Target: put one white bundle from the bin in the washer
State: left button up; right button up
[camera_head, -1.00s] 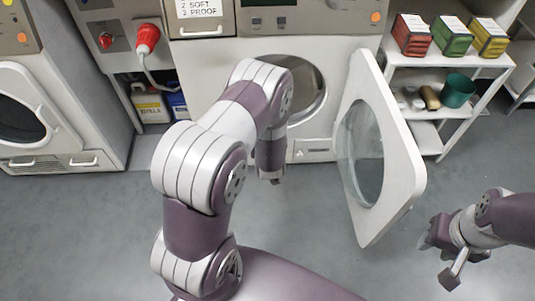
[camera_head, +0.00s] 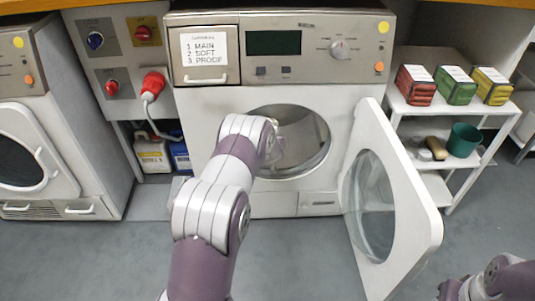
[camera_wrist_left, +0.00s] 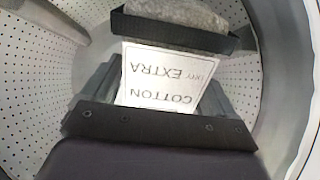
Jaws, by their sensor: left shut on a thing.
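The washer (camera_head: 225,118) stands ahead in the head view, its round door (camera_head: 415,215) swung open to the right. My left arm reaches into the opening, and its gripper is hidden there. In the left wrist view, perforated drum wall (camera_wrist_left: 40,70) surrounds my left gripper (camera_wrist_left: 170,82). Its dark fingers are shut on a white bundle (camera_wrist_left: 165,75) with a printed label reading COTTON and EXTRA. Pale grey, rough material (camera_wrist_left: 185,12) shows beyond the far finger. My right gripper (camera_head: 452,290) is cut off at the lower right; its opening cannot be judged. The bin is not in view.
Another machine (camera_head: 70,150) stands at the left. A red plug (camera_head: 153,84) and containers (camera_head: 152,153) are between the machines. A white shelf (camera_head: 440,170) at the right holds coloured packs (camera_head: 416,85) and a green pot (camera_head: 463,140). Grey floor is clear in front.

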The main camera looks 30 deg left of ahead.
pick_arm(q)
jog(key=w+a+p, duration=0.4)
jog(key=w, duration=0.3)
jog(key=shift+w+a, duration=0.25)
jog(key=o, duration=1)
jog(key=p+v, duration=0.4)
jog(key=v, duration=0.1)
jog(key=shift+w+r, duration=0.1)
jog(key=shift+r, duration=0.3)
jog(key=p+v, duration=0.3)
jog(key=v, duration=0.4)
jog(key=shift+f, duration=0.2)
jog(key=shift+s+d, duration=0.2)
jog(key=shift+s, duration=0.15)
